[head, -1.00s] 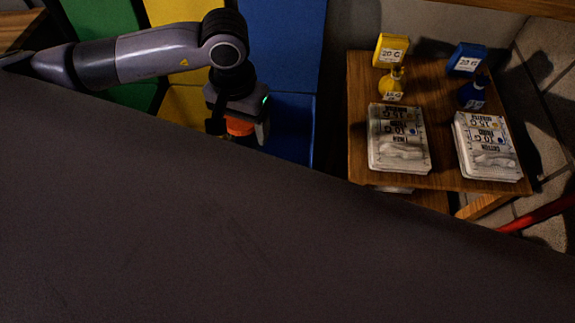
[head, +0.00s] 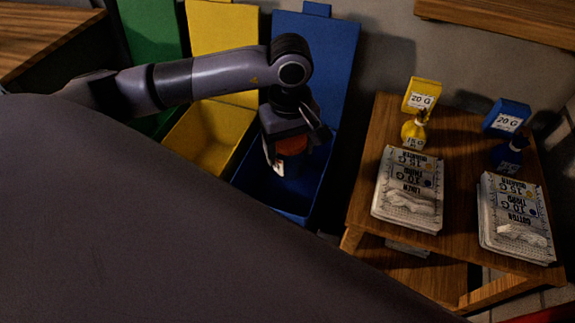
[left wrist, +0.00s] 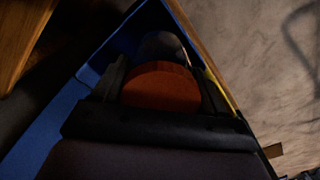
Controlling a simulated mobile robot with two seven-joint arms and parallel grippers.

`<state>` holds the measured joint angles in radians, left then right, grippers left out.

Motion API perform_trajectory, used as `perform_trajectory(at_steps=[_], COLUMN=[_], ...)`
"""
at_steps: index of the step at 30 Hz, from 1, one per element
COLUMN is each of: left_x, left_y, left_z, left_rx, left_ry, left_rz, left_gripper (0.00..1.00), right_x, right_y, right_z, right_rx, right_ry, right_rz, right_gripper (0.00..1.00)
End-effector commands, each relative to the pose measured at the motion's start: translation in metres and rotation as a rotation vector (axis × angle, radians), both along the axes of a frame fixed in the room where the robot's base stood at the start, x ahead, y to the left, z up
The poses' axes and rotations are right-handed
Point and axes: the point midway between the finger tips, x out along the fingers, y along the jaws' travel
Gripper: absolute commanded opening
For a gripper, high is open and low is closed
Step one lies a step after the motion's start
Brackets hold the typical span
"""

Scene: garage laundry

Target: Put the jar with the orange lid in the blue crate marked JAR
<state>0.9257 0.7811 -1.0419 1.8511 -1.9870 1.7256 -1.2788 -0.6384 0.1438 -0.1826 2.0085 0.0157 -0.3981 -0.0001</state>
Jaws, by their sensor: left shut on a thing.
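The jar with the orange lid (head: 292,145) is held in my left gripper (head: 290,152), which is shut on it. In the left wrist view the orange lid (left wrist: 161,87) sits between the two dark fingers. The blue crate (head: 270,195) stands open below the jar, with its blue lid (head: 330,50) raised behind. The jar appears over the crate's opening; its exact height above the floor of the crate is hard to tell. In the left wrist view the crate's blue wall (left wrist: 45,130) runs along the left. No JAR marking is readable. My right gripper is not in view.
A yellow crate (head: 205,135) stands left of the blue one, with a green crate (head: 155,120) beyond it. A wooden table (head: 365,205) at the right holds paper stacks, yellow and blue boxes and bottles. My own dark body covers the lower left.

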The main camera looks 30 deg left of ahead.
Motion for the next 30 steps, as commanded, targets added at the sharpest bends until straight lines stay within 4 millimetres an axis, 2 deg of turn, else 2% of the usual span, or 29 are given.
perform_trajectory(at_steps=[1,3,18,30], left_x=[0.005,0.01,0.043,0.059], left_y=[0.002,0.006,0.034,0.056], left_z=[-0.014,-0.021,-0.076,-0.119], left_rx=[-0.002,-0.001,0.0,-0.001], left_ry=[-0.001,0.0,0.001,0.002], left_rz=[0.108,0.27,1.417,2.276], left_gripper=[0.31,0.31,0.31,0.31], right_x=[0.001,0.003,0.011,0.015], right_y=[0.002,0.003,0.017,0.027], right_z=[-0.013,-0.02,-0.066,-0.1], right_rx=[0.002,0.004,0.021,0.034], right_ry=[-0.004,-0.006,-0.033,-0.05], right_rz=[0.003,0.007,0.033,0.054], right_gripper=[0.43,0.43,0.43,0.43])
